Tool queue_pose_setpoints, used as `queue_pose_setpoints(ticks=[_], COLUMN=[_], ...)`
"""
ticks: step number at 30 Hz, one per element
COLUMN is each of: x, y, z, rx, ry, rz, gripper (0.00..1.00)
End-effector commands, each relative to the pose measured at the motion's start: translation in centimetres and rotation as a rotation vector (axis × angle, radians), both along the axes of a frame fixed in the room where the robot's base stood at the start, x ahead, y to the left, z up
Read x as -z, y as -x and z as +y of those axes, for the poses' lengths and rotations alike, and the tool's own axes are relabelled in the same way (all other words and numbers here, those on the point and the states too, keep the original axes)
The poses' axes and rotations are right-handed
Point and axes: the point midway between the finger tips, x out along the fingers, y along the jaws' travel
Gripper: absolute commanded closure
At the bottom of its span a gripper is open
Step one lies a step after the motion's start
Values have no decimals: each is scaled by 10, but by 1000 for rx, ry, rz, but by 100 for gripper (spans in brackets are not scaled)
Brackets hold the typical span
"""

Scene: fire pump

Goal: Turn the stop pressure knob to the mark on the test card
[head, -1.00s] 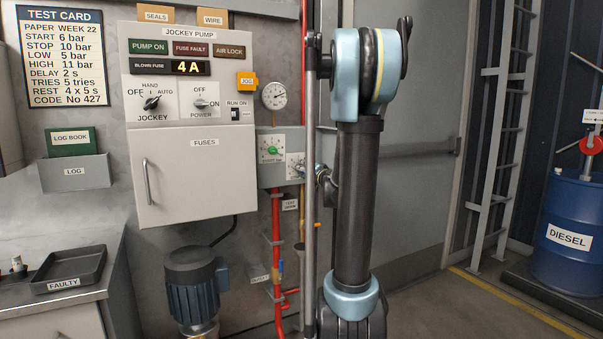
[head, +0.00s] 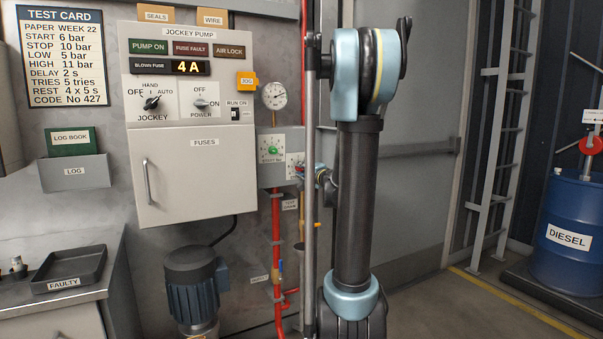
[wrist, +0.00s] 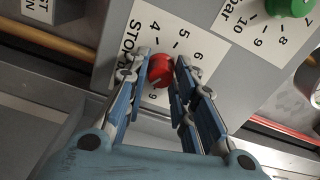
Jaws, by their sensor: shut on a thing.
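The test card (head: 62,58) on the wall at left reads STOP 10 bar. The red stop pressure knob (wrist: 161,70) sits on a white dial plate with numbers around it; the lettering beside it begins STO. My gripper (wrist: 161,64) is shut on the red knob, one finger on each side. The fingers hide part of the scale, and I cannot tell which number the knob points to.
A green knob (head: 271,149) on its own dial plate is just left; it also shows in the wrist view (wrist: 290,5). A pressure gauge (head: 274,95) is above. A red pipe (head: 277,230) runs below. The fuse cabinet (head: 195,178) stands left.

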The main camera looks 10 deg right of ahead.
Motion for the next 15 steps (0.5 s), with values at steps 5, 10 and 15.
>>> queue_pose_setpoints(ticks=[5,10,15], x=[1,1,1], y=[0,0,0], z=[-3,-3,-2], rx=[8,8,6], ry=[0,1,0], rz=[1,1,1], gripper=[100,100,55])
